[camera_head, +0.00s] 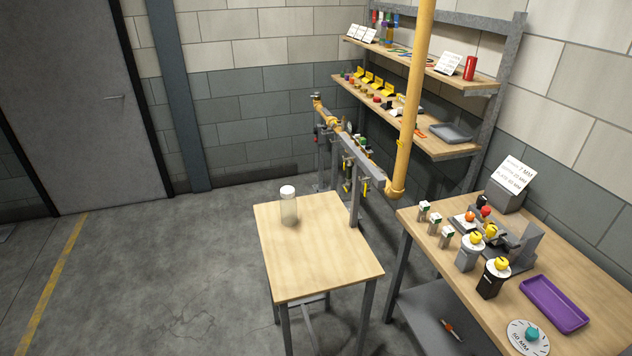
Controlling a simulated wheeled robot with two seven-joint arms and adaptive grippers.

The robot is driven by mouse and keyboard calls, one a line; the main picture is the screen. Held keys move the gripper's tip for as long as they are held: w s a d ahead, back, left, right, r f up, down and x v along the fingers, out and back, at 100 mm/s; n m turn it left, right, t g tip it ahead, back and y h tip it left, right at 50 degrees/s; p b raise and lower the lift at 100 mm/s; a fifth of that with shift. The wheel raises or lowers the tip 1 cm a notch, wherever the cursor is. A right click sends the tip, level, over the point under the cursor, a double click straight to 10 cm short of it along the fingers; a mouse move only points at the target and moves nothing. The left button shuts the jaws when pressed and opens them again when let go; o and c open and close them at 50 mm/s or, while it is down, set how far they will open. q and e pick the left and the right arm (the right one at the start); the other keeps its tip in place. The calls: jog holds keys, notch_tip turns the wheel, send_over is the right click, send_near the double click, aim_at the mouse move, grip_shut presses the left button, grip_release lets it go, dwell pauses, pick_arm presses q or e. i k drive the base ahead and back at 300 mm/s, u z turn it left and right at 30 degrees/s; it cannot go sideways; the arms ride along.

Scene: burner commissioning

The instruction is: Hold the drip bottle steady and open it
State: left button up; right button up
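The drip bottle (289,208) stands upright on the small wooden table (325,262), near its far left edge. It has a clear, see-through body and a white cap (287,190), which sits on its top. Nothing touches the bottle. Neither of my grippers is in view.
A yellow gas pipe (412,100) runs down and along a rail behind the small table. A workbench (588,270) at right carries burner parts and a purple tray (553,303). Shelves (440,148) hang on the back wall. The floor (160,270) at left is clear.

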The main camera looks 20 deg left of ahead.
aim_at(290, 215)
jog(key=u, duration=0.05)
jog(key=i, duration=1.75)
jog(key=u, duration=1.7)
